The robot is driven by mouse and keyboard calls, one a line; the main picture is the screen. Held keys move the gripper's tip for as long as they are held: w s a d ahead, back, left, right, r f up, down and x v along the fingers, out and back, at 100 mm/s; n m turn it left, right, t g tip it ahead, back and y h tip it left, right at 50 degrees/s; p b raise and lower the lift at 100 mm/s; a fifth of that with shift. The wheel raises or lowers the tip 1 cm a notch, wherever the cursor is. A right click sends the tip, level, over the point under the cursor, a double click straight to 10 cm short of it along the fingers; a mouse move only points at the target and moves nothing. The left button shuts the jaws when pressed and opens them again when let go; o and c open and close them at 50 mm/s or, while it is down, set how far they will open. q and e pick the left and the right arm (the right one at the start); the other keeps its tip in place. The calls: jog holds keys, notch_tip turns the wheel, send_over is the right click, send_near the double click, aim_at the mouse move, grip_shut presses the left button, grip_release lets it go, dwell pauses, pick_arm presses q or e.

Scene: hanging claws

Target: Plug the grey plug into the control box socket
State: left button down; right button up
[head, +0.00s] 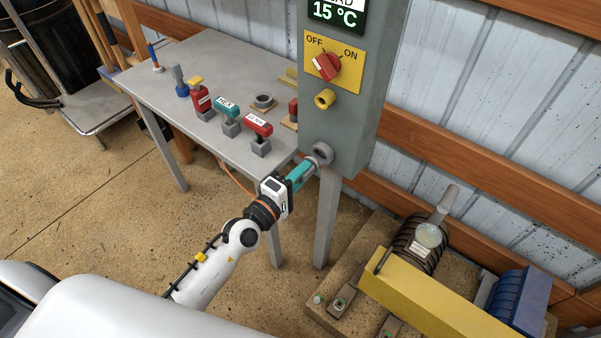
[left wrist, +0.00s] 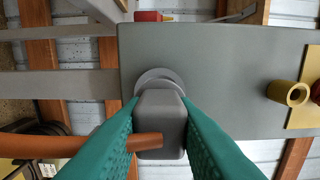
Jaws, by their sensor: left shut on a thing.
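The grey control box (head: 352,95) stands at the table's right end, with a round grey socket (head: 323,151) low on its front. My left gripper (head: 306,168) is right at this socket, its teal fingers pointing into it. In the left wrist view the fingers (left wrist: 159,130) are shut on the grey plug (left wrist: 160,115), and an orange cable (left wrist: 120,143) runs off to the left. The plug's front end lies against or inside the socket ring (left wrist: 158,78); I cannot tell how deep it sits. My right gripper is not in view.
The box also carries a red OFF/ON knob (head: 328,66) and a yellow round fitting (head: 325,99) above the socket. Several coloured handled tools stand on the grey table (head: 190,52). A yellow beam (head: 425,295) and a spring assembly stand on the floor at right.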

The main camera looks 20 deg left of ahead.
pick_arm(q)
jog(key=shift+w, duration=0.15)
jog(key=shift+x, duration=1.3)
jog(key=c, duration=1.1)
grip_release()
